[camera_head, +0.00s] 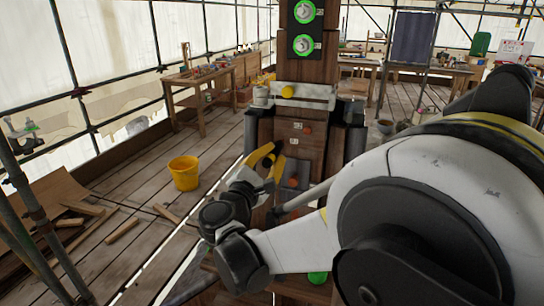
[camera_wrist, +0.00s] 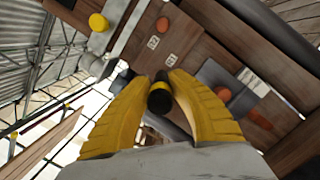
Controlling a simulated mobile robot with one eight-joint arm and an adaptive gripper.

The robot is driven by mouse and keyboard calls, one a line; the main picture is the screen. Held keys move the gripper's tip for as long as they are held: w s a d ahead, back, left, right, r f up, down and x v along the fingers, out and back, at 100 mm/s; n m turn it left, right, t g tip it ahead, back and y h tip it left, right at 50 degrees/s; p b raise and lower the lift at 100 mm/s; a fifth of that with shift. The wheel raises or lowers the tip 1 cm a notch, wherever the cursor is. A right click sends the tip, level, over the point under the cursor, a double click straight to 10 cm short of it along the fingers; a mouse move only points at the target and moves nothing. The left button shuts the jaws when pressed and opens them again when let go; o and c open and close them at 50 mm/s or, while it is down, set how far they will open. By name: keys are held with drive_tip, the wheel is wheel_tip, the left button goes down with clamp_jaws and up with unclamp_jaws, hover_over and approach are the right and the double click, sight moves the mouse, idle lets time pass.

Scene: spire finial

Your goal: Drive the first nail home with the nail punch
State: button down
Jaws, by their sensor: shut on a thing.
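My gripper (camera_head: 276,158) is in front of the dark wooden post (camera_head: 321,152) in the head view. In the wrist view its two yellow fingers (camera_wrist: 160,88) are closed around a dark cylinder with a yellow band, the nail punch (camera_wrist: 160,99), seen nearly end-on. Orange round heads show on the wood, one upper right of the gripper (camera_head: 307,130) and one below it (camera_head: 292,182). I cannot tell which is the first nail. Two small pale label plates (camera_wrist: 154,42) sit near an orange head (camera_wrist: 162,24). Contact between punch and nail cannot be made out.
A pale crossbeam with a yellow knob (camera_head: 287,91) spans the post above the gripper. Green round fittings (camera_head: 303,45) are higher up. A yellow bucket (camera_head: 184,173) and loose planks (camera_head: 122,230) lie on the floor at left. Workbenches (camera_head: 205,100) stand behind.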

sight(268, 163)
drive_tip(key=shift+w, duration=0.15)
drive_tip(key=shift+x, duration=0.85)
drive_tip(key=shift+w, duration=0.2)
drive_tip(key=shift+s, duration=0.15)
drive_tip(key=shift+d+r+v, duration=0.1)
drive_tip(key=shift+v, duration=1)
drive_tip(key=shift+d+r+v, duration=0.1)
drive_tip(key=shift+v, duration=1)
drive_tip(key=shift+d+r+v, duration=0.1)
drive_tip(key=shift+r+v, duration=0.05)
drive_tip(key=shift+v, duration=1)
drive_tip(key=shift+s+f, duration=0.1)
drive_tip(key=shift+s, duration=0.05)
